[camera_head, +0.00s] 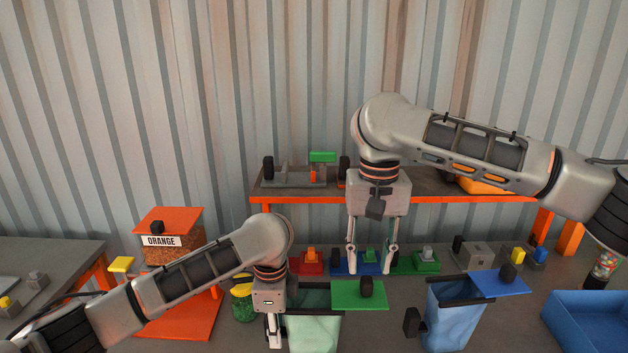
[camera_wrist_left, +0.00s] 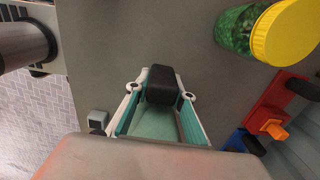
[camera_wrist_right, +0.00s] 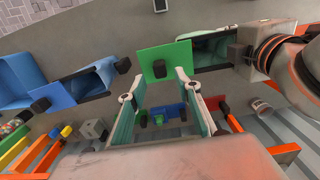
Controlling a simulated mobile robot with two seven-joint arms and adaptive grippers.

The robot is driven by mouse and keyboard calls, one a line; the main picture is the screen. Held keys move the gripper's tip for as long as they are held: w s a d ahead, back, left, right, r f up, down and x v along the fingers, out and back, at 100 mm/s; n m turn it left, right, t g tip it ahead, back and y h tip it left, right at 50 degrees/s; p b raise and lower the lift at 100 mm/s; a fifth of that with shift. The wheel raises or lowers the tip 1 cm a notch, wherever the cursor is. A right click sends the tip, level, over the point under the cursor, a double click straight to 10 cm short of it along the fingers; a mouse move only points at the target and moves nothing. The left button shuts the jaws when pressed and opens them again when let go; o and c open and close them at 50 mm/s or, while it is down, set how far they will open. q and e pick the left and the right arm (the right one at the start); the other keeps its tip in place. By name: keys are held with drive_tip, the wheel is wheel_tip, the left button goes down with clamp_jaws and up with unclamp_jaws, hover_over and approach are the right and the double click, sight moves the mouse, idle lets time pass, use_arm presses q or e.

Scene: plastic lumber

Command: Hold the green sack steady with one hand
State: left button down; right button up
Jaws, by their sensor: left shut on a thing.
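The green sack (camera_head: 315,335) stands open at the bottom of the head view, its lower part out of frame. A green flat lid (camera_head: 345,290) with a black knob extends from its right rim. In the right wrist view the lid (camera_wrist_right: 178,52) lies beyond the fingertips. My left gripper (camera_head: 273,332) is at the sack's left side, shut on a black block-shaped handle (camera_wrist_left: 162,85). Pale green material (camera_wrist_left: 155,122) shows between its fingers. My right gripper (camera_head: 371,271) points down, open and empty, just behind the lid, with no visible contact.
A blue sack (camera_head: 452,318) with a blue lid (camera_head: 500,283) stands to the right. A green-filled jar with yellow lid (camera_wrist_left: 285,30) is near my left gripper. Red, blue and green blocks (camera_head: 420,263) line the back below a raised shelf (camera_head: 440,187). A blue bin (camera_head: 590,320) is far right.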

sight(367, 279)
drive_tip(key=shift+f, duration=2.75)
clamp_jaws()
